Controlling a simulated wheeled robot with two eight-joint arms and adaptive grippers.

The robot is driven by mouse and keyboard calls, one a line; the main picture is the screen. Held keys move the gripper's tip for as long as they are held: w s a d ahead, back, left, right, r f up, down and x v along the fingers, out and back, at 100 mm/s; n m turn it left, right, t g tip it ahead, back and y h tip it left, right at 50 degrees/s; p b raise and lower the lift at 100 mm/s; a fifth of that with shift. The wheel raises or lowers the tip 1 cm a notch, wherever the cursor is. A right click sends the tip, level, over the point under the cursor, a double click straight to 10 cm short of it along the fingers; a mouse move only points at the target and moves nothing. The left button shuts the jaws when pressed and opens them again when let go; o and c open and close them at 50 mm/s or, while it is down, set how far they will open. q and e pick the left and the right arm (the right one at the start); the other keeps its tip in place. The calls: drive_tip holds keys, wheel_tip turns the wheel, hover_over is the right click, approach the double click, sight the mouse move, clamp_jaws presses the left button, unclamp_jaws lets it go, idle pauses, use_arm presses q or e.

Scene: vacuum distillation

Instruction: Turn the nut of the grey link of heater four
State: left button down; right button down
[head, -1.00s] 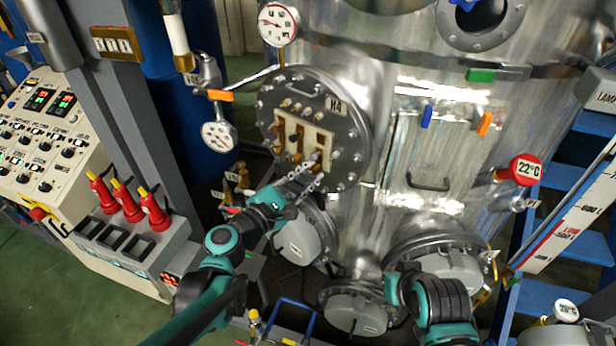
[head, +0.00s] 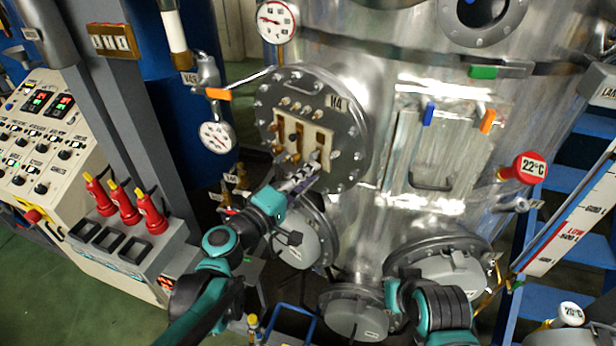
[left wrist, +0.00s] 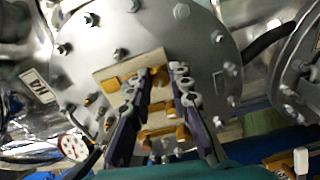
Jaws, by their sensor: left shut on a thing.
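The heater marked H4 is a round bolted grey flange (head: 352,160) on the steel vessel, and it also shows in the left wrist view (left wrist: 215,50). A cream terminal plate (head: 285,125) on it carries brass and brown links (head: 280,138) with small nuts. My left gripper (head: 313,166) reaches up from below to the plate's lower right. In the left wrist view my left gripper (left wrist: 163,75) has its fingers at the plate's upper part, shut on a small nut or link end. The fingertips hide that piece, so its colour is unclear.
A smaller capped flange (head: 305,240) lies just below my left gripper. Dial gauges (head: 216,137) and an orange-handled valve (head: 218,94) are left of the heater. Red-handled switches (head: 125,205) stand farther left. The vessel door (head: 430,150) is to the right.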

use_arm(q)
drive_tip(key=m, duration=0.4)
drive_tip(key=m+b, duration=0.1)
drive_tip(key=m, duration=0.7)
drive_tip(key=shift+f, duration=0.25)
drive_tip(key=shift+m, duration=0.3)
drive_tip(key=c, duration=1.4)
unclamp_jaws()
drive_tip(key=shift+a, duration=0.1)
drive_tip(key=v, duration=1.2)
